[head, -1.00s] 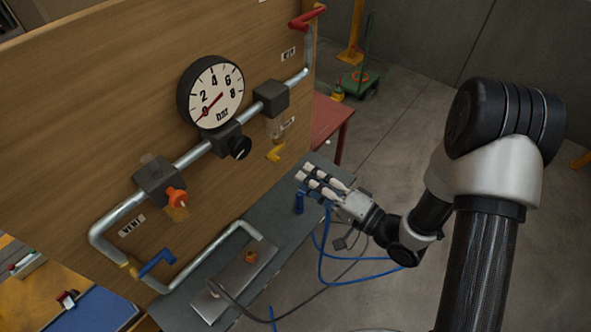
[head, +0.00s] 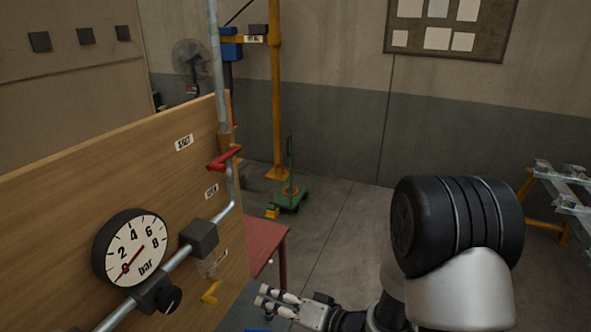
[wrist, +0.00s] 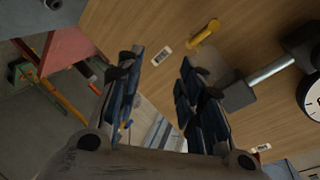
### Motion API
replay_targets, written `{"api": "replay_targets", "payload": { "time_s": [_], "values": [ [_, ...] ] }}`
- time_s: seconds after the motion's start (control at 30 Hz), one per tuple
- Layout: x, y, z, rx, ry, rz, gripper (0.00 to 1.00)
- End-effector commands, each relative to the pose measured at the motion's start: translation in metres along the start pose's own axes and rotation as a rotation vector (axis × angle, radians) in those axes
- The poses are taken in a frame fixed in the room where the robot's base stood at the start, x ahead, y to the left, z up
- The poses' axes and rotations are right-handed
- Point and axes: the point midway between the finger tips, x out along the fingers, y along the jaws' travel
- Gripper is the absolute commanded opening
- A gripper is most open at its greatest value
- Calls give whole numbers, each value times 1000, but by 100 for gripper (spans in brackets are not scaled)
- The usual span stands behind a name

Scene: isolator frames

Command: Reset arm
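My gripper (head: 279,302) shows at the bottom of the head view, to the right of the wooden panel and in front of the red table. In the wrist view my gripper (wrist: 155,95) has its two dark blue-padded fingers spread apart, with nothing between them. Behind the fingers are the wooden panel (wrist: 150,20) and a yellow handle (wrist: 204,34). My arm rises at the lower right of the head view, with the gripper pointing left.
The wooden panel (head: 60,220) carries a bar gauge (head: 131,247), a pipe, a red handle (head: 224,157) and a yellow handle (head: 211,292). A red table (head: 265,238) stands behind it. A green cart (head: 288,195) is farther back. Open grey floor (head: 345,230) lies right of the table.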

Motion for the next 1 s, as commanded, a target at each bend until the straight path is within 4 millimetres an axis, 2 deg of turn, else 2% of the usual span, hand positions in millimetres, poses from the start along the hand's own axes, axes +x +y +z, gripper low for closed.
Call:
{"api": "replay_targets", "payload": {
  "time_s": [0.03,0.1,0.23,0.33,0.47,0.57,0.7,0.83,0.9,1.0],
  "values": [
    [-6,4,-22,-96,30,91,35],
    [-21,13,-48,-205,61,238,35],
    [-63,23,-89,-351,99,501,35],
    [-106,22,-109,-410,108,689,35],
    [-167,12,-114,-428,86,895,35],
    [-211,0,-99,-402,41,1014,35],
    [-262,-24,-56,-336,-63,1105,35],
    [-291,-48,-6,-280,-177,1109,35],
    [-300,-59,18,-260,-233,1094,35],
    [-307,-71,43,-243,-292,1068,35]
  ]
}}
